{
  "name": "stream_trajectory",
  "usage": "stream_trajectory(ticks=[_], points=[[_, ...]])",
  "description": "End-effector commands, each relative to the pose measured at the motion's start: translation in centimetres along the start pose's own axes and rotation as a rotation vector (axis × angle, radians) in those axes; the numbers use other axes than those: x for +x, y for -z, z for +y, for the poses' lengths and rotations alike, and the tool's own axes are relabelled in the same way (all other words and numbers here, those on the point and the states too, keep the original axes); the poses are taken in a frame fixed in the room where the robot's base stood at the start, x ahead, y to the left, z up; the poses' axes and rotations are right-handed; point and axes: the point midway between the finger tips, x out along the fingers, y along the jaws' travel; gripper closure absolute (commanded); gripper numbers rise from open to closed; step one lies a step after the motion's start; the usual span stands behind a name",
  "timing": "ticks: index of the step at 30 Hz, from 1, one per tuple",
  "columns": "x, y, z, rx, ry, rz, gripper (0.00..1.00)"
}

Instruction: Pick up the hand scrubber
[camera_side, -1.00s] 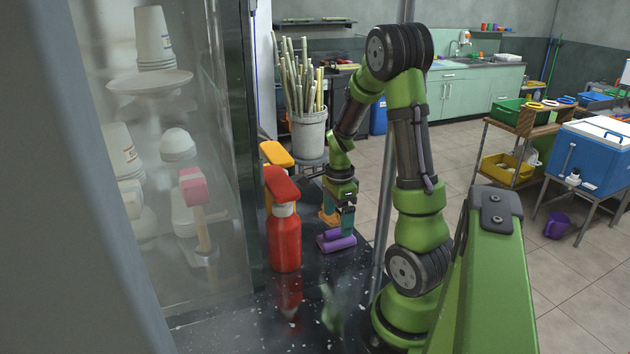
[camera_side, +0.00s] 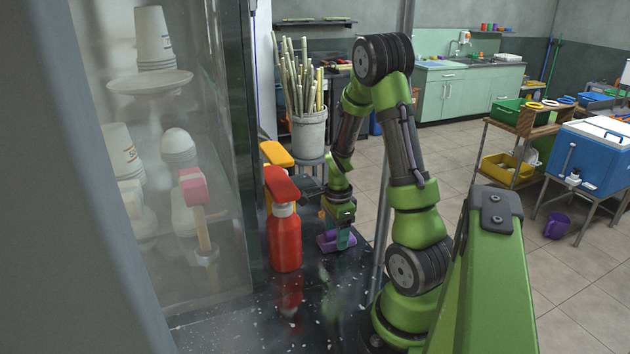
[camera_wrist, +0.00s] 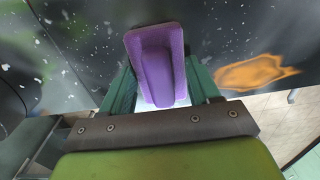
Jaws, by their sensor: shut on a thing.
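The purple hand scrubber (camera_side: 329,241) is on the dark speckled counter, behind and to the right of the red spray bottle in the side view. In the wrist view the scrubber (camera_wrist: 158,58) lies between my two green fingers. My gripper (camera_side: 340,238) points down over the scrubber and is shut on it. In the wrist view the fingers of my gripper (camera_wrist: 160,92) press on both sides of its near part. I cannot tell any gap between the scrubber and the counter.
A red spray bottle (camera_side: 285,238) and an orange-topped bottle (camera_side: 277,155) stand left of my gripper. A glass cabinet (camera_side: 170,240) with cups borders the counter's left. A bucket of canes (camera_side: 309,134) stands behind. The front counter (camera_side: 270,315) is clear.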

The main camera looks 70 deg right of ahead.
Motion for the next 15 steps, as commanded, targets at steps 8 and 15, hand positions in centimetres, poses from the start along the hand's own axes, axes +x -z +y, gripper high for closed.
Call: stream_trajectory(ticks=[8,15], points=[[-0.1,0.0,0.0,0.0,0.001,0.0,0.7],[-3.4,-0.1,-0.2,-0.002,0.008,0.0,0.7]])
